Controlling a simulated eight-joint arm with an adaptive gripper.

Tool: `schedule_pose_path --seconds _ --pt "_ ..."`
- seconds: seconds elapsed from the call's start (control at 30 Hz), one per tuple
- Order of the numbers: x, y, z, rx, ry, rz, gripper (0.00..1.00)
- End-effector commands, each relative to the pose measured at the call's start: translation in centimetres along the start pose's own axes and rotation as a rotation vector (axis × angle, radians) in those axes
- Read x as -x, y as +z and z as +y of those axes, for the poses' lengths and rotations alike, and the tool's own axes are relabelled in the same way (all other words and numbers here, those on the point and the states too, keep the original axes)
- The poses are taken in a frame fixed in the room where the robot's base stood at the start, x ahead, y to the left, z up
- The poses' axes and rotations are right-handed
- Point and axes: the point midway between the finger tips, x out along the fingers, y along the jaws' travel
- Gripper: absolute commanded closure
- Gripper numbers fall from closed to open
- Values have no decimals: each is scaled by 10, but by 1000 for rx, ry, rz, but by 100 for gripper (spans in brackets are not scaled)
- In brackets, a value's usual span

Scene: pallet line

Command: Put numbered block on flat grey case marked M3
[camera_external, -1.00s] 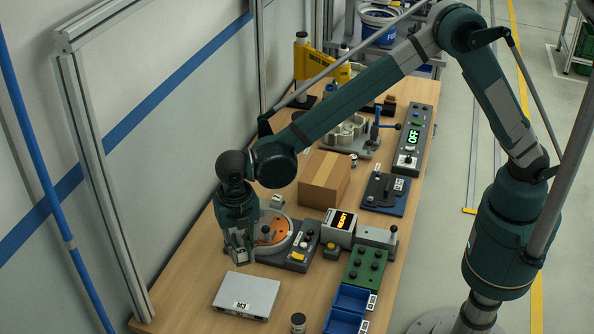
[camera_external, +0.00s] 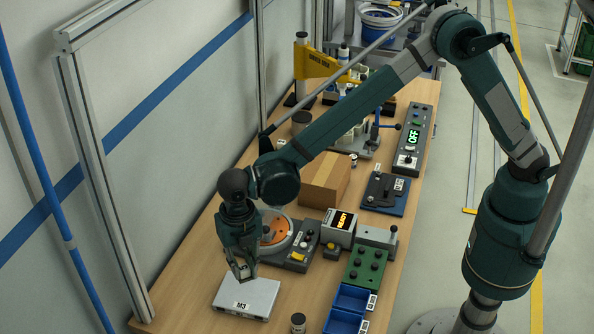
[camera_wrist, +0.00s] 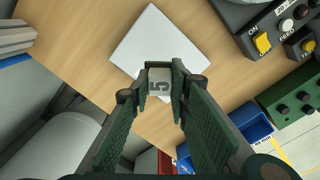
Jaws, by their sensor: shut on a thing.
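The flat grey case (camera_external: 243,299) marked M3 lies on the near left part of the table. It also shows in the wrist view (camera_wrist: 152,38) as a pale flat slab. My gripper (camera_external: 243,270) is over the far edge of the case and points down. It is shut on the numbered block (camera_wrist: 159,86), a small light block with a dark 5 on its face. In the wrist view the block sits between the two fingertips in front of the case. I cannot tell whether the block touches the case.
A grey control box with a yellow button (camera_external: 298,256) and an orange-topped round device (camera_external: 276,232) stand behind the case. Blue bins (camera_external: 346,310) and a small dark cylinder (camera_external: 298,322) are to the right.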

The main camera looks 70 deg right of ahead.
Motion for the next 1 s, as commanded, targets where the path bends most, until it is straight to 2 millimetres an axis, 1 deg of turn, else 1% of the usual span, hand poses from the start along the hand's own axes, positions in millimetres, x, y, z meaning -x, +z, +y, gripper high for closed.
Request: schedule_pose_path --seconds 0.03,0.1,0.23,0.33,0.63,0.73,1.0 --pt "-8 0 0 0 0 0 94" --pt "-18 0 0 0 0 0 94" --pt "-32 0 0 0 0 0 94" --pt "-36 0 0 0 0 0 94" --pt "-37 0 0 0 0 0 94" --pt "-40 0 0 0 0 0 94" --pt "-67 0 0 0 0 0 94"
